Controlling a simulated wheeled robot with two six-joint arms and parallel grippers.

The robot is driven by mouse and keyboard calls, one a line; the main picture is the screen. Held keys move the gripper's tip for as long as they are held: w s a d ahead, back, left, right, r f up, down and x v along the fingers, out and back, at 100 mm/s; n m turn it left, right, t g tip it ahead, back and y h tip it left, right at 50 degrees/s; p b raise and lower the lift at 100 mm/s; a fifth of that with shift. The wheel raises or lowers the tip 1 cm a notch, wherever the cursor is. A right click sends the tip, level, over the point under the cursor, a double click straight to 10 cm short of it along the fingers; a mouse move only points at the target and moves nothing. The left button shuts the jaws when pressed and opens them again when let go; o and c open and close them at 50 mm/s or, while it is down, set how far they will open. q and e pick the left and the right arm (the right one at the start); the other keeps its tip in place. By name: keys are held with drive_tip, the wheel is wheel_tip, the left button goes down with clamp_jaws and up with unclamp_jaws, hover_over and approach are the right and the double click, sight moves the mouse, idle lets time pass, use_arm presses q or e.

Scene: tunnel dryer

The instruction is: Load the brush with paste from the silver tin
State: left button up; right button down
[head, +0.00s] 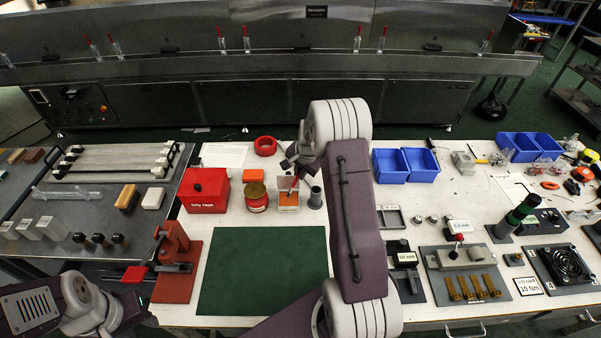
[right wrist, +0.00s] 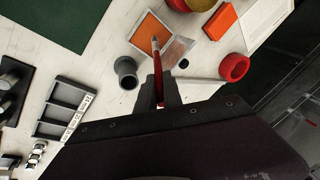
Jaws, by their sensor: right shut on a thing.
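A square silver tin (head: 289,208) with an orange top surface stands behind the green mat. Its orange paste face (right wrist: 152,36) and bright metal side show in the right wrist view. My right gripper (head: 295,165) is shut on a red-handled brush (right wrist: 158,85). The brush points down at the tin, and its tip overlaps the orange square's near edge in the wrist view. I cannot tell whether the tip touches the paste. My left arm shows at the bottom left of the head view, but its fingertips cannot be made out.
A grey cup (head: 315,197) stands right beside the tin. A red ring (head: 265,146) lies behind. The green mat (head: 262,275) is bare. Blue bins (head: 390,165) stand to the right.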

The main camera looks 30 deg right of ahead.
drive_tip(key=shift+f+b, duration=0.5)
drive_tip(key=shift+f, duration=0.25)
idle(0.5)
drive_tip(key=shift+s, duration=0.1)
idle(1.0)
wheel_tip(320, 180, up, 7)
drive_tip(key=p, duration=0.6)
drive_tip(key=shift+p, duration=0.3)
